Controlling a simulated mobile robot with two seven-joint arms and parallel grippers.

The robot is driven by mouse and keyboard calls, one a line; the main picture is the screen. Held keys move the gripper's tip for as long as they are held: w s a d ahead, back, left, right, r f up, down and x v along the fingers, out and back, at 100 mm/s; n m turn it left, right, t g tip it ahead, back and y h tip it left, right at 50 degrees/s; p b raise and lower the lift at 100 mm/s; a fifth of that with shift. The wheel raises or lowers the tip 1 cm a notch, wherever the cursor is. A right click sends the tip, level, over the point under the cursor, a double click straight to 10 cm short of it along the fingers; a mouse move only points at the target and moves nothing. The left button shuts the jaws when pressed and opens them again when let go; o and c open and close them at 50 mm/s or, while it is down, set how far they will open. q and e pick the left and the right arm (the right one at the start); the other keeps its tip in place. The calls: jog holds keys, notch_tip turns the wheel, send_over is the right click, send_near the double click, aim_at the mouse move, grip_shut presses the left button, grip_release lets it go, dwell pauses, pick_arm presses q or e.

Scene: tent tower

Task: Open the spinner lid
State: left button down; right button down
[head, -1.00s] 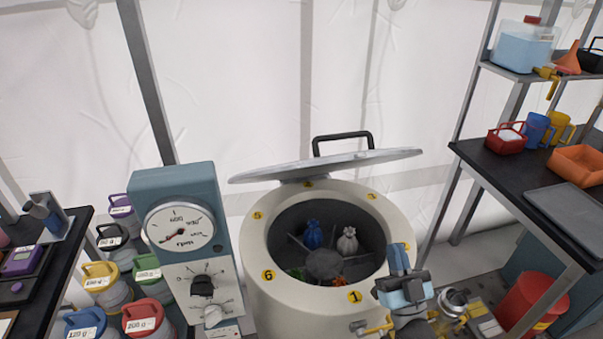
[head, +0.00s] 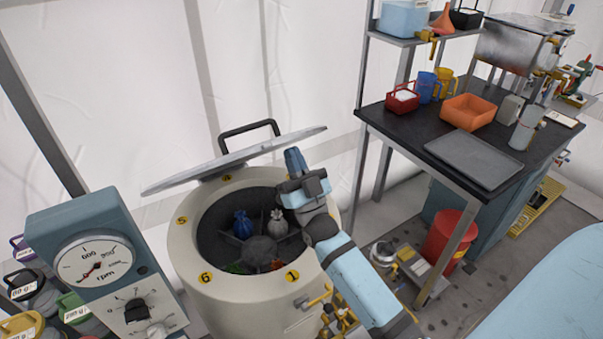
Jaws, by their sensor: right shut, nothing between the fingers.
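The spinner (head: 230,303) is a cream drum with numbered yellow marks around its rim. Its grey lid (head: 235,160) stands raised and tilted at the back of the drum, with a black handle (head: 249,127) on its far side. Inside the drum are a blue bag (head: 242,225), a pale grey bag (head: 277,227), and green and orange items partly hidden by the front rim. My right gripper (head: 295,160) is shut and empty, over the right side of the drum opening, below the lid's right end. I cannot tell whether it touches the lid. My left gripper is out of view.
A control box with an rpm dial (head: 92,264) stands left of the drum, beside several labelled weights (head: 32,290). On the right, a black table (head: 400,130) holds an orange bin (head: 468,112) and a grey tray (head: 474,161). A red bucket (head: 447,238) stands below it.

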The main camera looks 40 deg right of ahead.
jog(key=shift+w+r, duration=0.35)
jog(key=shift+r, duration=0.05)
jog(key=shift+g, duration=0.7)
jog(key=p+x, duration=0.1)
jog(key=x, duration=0.1)
jog(key=p+x, duration=0.2)
jog(key=s+r+p+x, duration=0.1)
jog(key=x, duration=0.1)
jog(key=shift+w+r, duration=0.2)
jog(key=shift+r, duration=0.1)
jog(key=w+r+g, duration=0.1)
jog(key=w+r, duration=0.3)
jog(key=w, duration=0.7)
jog(key=w+d+r+g, duration=0.1)
jog(key=w+r, duration=0.4)
jog(key=w, duration=0.6)
jog(key=w+d+r+g, duration=0.1)
jog(key=w+r, duration=0.3)
jog(key=w, duration=0.7)
jog(key=shift+w+r+p, duration=0.35)
